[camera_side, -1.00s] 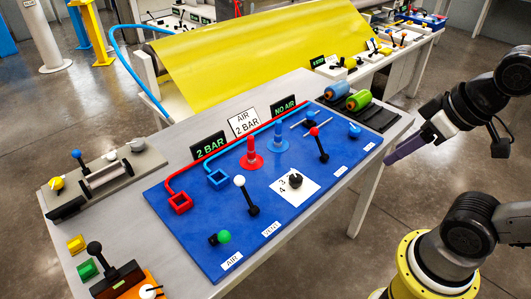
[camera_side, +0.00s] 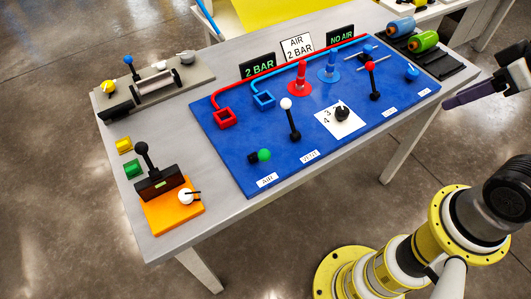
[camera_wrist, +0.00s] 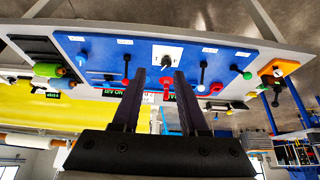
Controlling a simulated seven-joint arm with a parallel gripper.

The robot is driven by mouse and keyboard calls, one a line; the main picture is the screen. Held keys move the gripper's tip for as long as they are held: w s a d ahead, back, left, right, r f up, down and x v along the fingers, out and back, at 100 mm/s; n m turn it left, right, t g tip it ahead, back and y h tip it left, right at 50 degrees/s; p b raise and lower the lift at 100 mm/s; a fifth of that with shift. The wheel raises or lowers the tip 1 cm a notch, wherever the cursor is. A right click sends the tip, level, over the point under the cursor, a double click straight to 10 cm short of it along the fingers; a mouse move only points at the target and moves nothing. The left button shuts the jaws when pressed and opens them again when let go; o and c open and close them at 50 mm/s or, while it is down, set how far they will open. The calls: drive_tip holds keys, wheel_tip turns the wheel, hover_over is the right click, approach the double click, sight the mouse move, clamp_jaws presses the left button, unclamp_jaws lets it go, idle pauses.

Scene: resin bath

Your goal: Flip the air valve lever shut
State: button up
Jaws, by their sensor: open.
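The air valve lever has a green knob (camera_side: 264,155) and a black base. It lies low over the blue panel (camera_side: 225,150) near its front left corner, above the "AIR" label (camera_side: 267,180), with the knob pointing right. In the wrist view the panel appears upside down and the green knob (camera_wrist: 247,76) is small at the right. My gripper (camera_side: 452,103) is off the panel's right end, far from the lever. In the wrist view my gripper (camera_wrist: 160,75) has its two dark fingers apart with nothing held between them.
A white-knobbed lever (camera_side: 286,104) stands right of the air lever, with a black dial (camera_side: 342,113) beyond. A red-knobbed lever (camera_side: 370,66) and red (camera_side: 300,80) and blue (camera_side: 329,68) posts stand up. An orange base (camera_side: 165,221) with a black lever is left.

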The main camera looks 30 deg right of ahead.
drive_tip(key=shift+n, duration=0.5)
drive_tip(key=c, duration=0.5)
drive_tip(key=shift+w+r+n, duration=0.2)
drive_tip(key=shift+w+n, duration=0.05)
drive_tip(key=shift+n, duration=0.35)
clamp_jaws()
drive_tip(key=w+a+r+n+y, duration=0.1)
drive_tip(key=w+a+n, duration=0.4)
drive_tip(key=w+n, duration=0.3)
drive_tip(key=w+a+r+n, duration=0.1)
drive_tip(key=w+a+n, duration=0.45)
drive_tip(key=n, duration=0.55)
drive_tip(key=s+a+f+n+g, duration=0.1)
drive_tip(key=a+f+n, duration=0.4)
drive_tip(key=a, duration=0.5)
drive_tip(key=s+a+f+n+g, duration=0.1)
drive_tip(key=s+a+f+n, duration=0.2)
drive_tip(key=a, duration=0.7)
drive_tip(key=shift+s+f+n+g+y, duration=0.35)
drive_tip(key=shift+f+n, duration=0.55)
drive_tip(key=shift+f, duration=0.45)
